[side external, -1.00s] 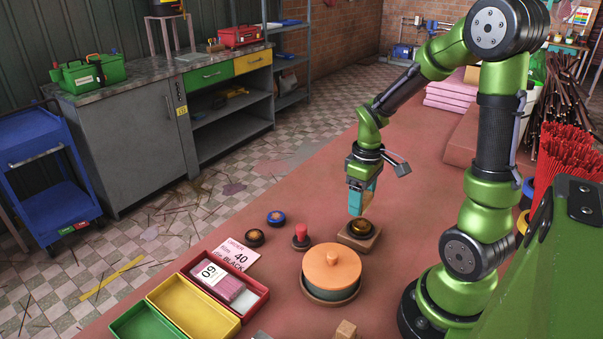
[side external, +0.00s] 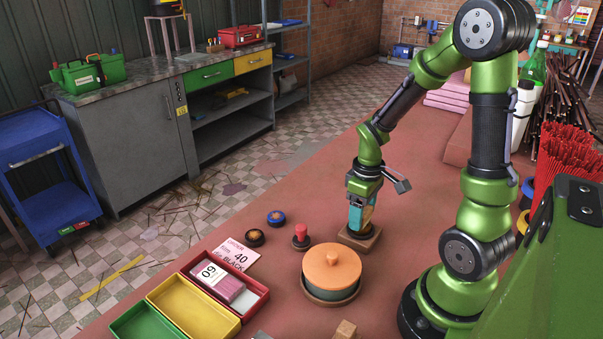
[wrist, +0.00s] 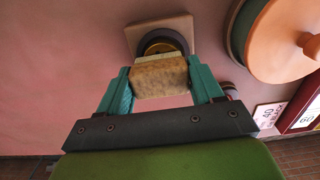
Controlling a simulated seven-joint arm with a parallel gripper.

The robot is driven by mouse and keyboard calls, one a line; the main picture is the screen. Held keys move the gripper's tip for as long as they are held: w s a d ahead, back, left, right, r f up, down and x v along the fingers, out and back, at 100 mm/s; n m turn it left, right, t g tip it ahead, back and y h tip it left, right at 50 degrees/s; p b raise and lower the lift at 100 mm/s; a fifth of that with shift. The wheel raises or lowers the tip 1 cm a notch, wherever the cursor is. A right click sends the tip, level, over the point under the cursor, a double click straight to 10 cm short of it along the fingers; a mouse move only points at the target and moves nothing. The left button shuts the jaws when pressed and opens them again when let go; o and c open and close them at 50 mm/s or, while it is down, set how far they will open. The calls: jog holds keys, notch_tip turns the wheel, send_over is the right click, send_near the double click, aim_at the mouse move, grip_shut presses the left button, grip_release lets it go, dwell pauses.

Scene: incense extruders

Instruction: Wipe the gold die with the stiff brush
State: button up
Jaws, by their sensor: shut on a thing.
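The gold die (wrist: 165,45) sits in a dark ring on a square wooden block (wrist: 138,32), partly hidden by the brush in the wrist view. In the side view the block (side external: 372,242) shows under my gripper, and the die is mostly covered. My gripper (wrist: 160,84) has teal fingers shut on the tan stiff brush (wrist: 160,74). The brush also shows between the fingers (side external: 357,222) in the side view. Its lower end is down at the die; I cannot tell for sure whether it touches.
A pot with an orange lid (side external: 330,265) is close in front. Red, yellow and green trays (side external: 175,305) lie further left.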

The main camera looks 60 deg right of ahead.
jog(key=shift+w+d, duration=0.6)
jog(key=shift+s+r, duration=0.1)
jog(key=shift+r, duration=4)
